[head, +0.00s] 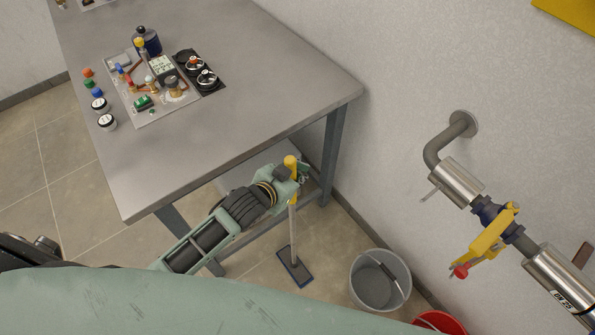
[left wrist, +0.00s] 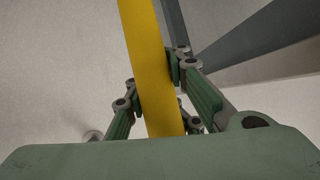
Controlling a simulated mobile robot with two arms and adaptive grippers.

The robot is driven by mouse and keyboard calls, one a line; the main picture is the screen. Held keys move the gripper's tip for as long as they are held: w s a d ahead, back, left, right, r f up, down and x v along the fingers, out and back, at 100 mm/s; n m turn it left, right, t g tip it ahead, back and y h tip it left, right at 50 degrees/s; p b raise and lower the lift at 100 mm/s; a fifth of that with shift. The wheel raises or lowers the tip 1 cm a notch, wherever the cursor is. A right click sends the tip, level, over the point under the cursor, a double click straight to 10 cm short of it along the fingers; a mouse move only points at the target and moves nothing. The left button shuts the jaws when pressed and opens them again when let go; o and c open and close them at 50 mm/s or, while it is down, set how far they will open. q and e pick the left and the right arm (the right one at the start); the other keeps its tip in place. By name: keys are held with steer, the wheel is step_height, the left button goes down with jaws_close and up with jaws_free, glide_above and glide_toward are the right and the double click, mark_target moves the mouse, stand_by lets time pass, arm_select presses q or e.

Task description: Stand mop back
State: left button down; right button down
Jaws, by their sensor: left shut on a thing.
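The mop (head: 293,232) stands nearly upright beside the table's right end, its flat dark blue head (head: 294,267) on the tiled floor. My left gripper (head: 292,174) is shut on the yellow part of the handle, near the top. In the left wrist view the yellow handle (left wrist: 143,50) runs between the green fingers of the left gripper (left wrist: 157,92). My right gripper is not in view.
The steel table (head: 240,85) bears several small parts. A pipe with a yellow valve handle (head: 493,232) runs along the wall at right.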

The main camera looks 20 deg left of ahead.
arm_select(q)
steer(key=c, duration=2.1)
jaws_free()
steer(key=shift+f, duration=0.1)
steer(key=o, duration=0.6)
steer(key=shift+o, duration=0.2)
steer(key=v, duration=1.2)
steer(key=shift+b, duration=0.3)
